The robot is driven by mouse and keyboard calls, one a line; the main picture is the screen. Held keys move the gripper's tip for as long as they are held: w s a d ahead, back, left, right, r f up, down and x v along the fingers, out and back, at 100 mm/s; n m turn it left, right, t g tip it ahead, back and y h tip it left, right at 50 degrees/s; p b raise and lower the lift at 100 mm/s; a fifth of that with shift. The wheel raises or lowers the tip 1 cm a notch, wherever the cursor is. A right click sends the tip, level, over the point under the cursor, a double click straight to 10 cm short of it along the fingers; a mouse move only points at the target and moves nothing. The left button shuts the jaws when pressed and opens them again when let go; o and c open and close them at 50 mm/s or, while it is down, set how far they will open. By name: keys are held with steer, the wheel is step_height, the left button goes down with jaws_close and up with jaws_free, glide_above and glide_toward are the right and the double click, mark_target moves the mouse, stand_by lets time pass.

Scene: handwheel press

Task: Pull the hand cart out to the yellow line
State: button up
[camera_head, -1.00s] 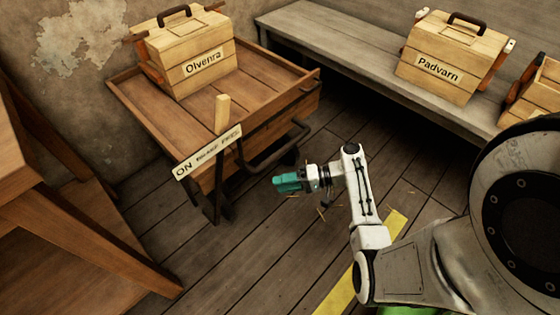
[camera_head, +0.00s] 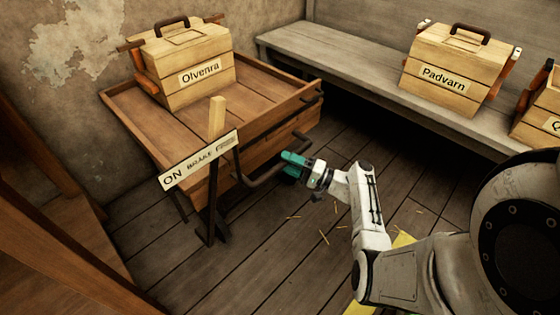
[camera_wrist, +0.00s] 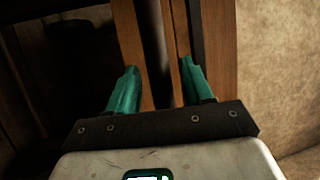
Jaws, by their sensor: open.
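The hand cart (camera_head: 180,140) is a brown wooden tray cart at the left, with a dark bar handle (camera_head: 262,178) on its near right side. My gripper (camera_head: 286,157), with green fingers, is at the handle's right end. In the wrist view my open gripper (camera_wrist: 160,80) faces brown wood, with a dark bar (camera_wrist: 154,45) between the fingers' lines. I cannot tell if they touch it. The yellow line (camera_head: 402,241) on the floor is partly hidden by my arm. A brake sign (camera_head: 199,160) reading "ON" at its left end stands by a wooden lever (camera_head: 217,118).
A toolbox labelled Olvenra (camera_head: 190,75) sits on the cart. A grey bench (camera_head: 350,62) along the back wall bears the Padvarn toolbox (camera_head: 446,70) and another box (camera_head: 543,110). Wooden furniture (camera_head: 50,240) stands at the near left. Floor between cart and line is clear apart from straw.

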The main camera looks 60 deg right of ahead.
steer(key=shift+x, duration=1.5)
jaws_close()
